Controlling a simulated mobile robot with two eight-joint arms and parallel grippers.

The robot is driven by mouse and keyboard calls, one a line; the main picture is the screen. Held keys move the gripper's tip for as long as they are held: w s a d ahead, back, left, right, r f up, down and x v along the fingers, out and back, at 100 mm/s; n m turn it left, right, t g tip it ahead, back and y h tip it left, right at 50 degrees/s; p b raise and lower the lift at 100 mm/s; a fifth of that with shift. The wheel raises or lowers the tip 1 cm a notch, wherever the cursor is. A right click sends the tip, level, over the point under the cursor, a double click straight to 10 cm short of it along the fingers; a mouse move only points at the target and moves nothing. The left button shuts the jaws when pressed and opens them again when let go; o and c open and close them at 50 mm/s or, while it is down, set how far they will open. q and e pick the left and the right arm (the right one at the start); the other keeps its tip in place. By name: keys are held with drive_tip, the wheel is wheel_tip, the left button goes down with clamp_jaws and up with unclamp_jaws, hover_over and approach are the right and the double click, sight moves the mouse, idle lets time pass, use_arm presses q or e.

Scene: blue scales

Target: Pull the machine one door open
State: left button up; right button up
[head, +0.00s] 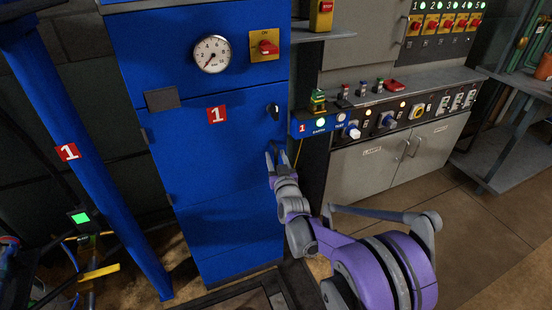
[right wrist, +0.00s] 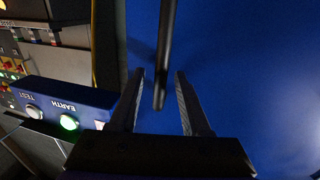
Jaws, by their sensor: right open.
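The machine one door (head: 200,170) is the blue front panel marked with a red "1" label (head: 216,114). It looks shut, flush with the cabinet. A small black knob or lever (head: 273,108) sits near its right edge. My right gripper (head: 277,155) is open in front of the door's right side, below that knob. In the right wrist view, the gripper (right wrist: 159,75) faces the blue surface. A dark slim bar (right wrist: 165,45) reaches down from the top, its end between the fingers; I cannot tell whether it touches them. My left gripper is not in view.
A round gauge (head: 212,54) and a red-yellow switch (head: 264,46) sit above the door. A blue control box (head: 310,126) with lit buttons adjoins the cabinet's right side. A blue post (head: 90,170) stands left. Open floor (head: 480,230) lies at right.

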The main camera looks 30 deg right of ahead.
clamp_jaws()
idle(1.4)
